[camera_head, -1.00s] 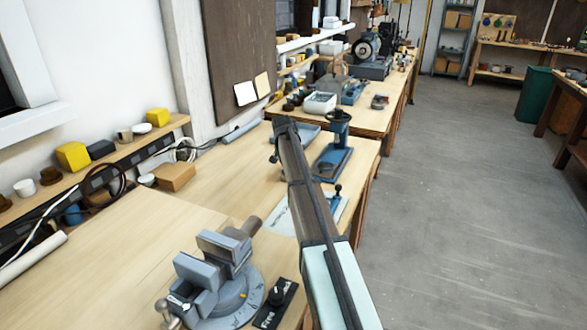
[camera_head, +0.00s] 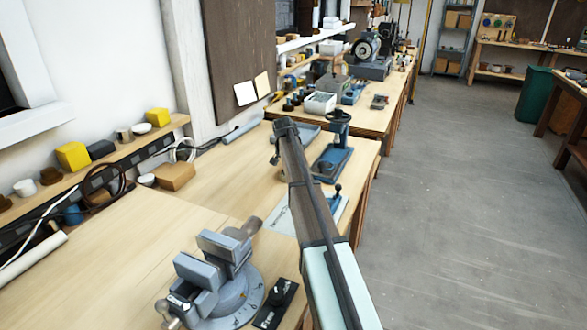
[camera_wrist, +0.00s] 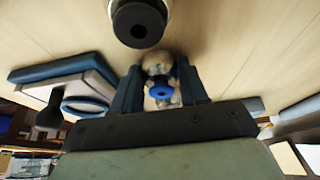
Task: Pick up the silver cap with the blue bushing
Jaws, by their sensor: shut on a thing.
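The silver cap (camera_wrist: 157,64) shows in the wrist view between the two fingers of my gripper (camera_wrist: 160,88). The blue bushing (camera_wrist: 161,92) sits at the cap's near side, with a small dark hole in its middle. The fingers are shut on the silver cap, one on each side. In the head view my gripper (camera_head: 275,157) is at the far end of my arm, over the light wood bench; the cap is too small or hidden to make out there.
A dark round part with a hole (camera_wrist: 138,20) stands close to the cap in the wrist view. A blue hand press (camera_head: 335,150) stands right of my arm. A grey vise (camera_head: 215,275) stands at the front. A cardboard box (camera_head: 175,176) lies left; bench between is clear.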

